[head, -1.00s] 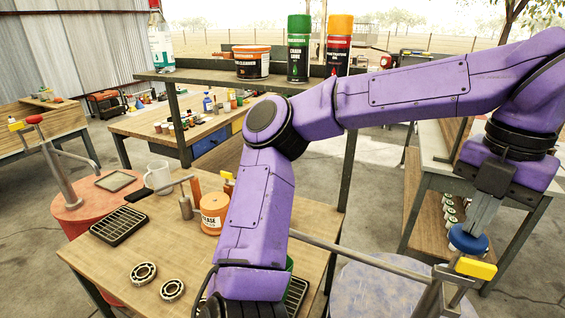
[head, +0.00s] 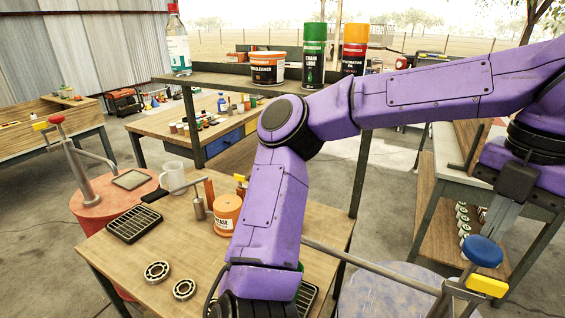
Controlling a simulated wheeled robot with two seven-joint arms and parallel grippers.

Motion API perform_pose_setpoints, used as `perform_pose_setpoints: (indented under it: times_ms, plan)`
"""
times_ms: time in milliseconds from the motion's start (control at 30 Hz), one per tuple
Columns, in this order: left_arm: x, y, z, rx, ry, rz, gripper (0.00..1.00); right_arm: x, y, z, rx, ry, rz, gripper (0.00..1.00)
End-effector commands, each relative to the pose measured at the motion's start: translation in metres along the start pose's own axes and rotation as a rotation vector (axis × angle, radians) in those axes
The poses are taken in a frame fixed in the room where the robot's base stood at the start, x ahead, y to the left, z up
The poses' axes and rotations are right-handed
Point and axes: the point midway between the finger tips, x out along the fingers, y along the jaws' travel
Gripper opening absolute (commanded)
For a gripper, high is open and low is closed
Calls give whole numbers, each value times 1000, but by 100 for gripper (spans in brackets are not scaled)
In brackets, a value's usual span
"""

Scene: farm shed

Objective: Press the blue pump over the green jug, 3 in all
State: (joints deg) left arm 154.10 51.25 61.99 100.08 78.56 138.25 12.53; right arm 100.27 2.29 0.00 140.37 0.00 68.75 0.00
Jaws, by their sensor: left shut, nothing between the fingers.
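The blue pump has a round blue knob (head: 482,250) at lower right, with a yellow block just below it. Its long grey spout runs left toward the workbench. My left gripper (head: 492,228) is shut and empty, pointing down at the knob from above. Its fingertips overlap the top of the knob in the picture; I cannot tell whether they press on it. A small green piece, probably the green jug (head: 300,268), shows beside my forearm near the spout's end. My forearm hides most of it. My right gripper is not in view.
A red-knobbed pump (head: 57,120) stands on a red drum at left. The workbench (head: 215,270) holds a mug, a dark grate, two bearings and an orange tub (head: 227,212). A shelf with cans and a bottle crosses behind my arm.

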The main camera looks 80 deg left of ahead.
Motion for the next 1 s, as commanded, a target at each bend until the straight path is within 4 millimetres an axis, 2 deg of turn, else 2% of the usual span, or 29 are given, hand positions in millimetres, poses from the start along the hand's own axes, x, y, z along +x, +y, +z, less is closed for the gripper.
perform_pose_setpoints:
  times_ms: [1000]
  plan:
    - [38, 0, 0, 0, 2, 1, 0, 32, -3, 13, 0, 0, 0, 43]
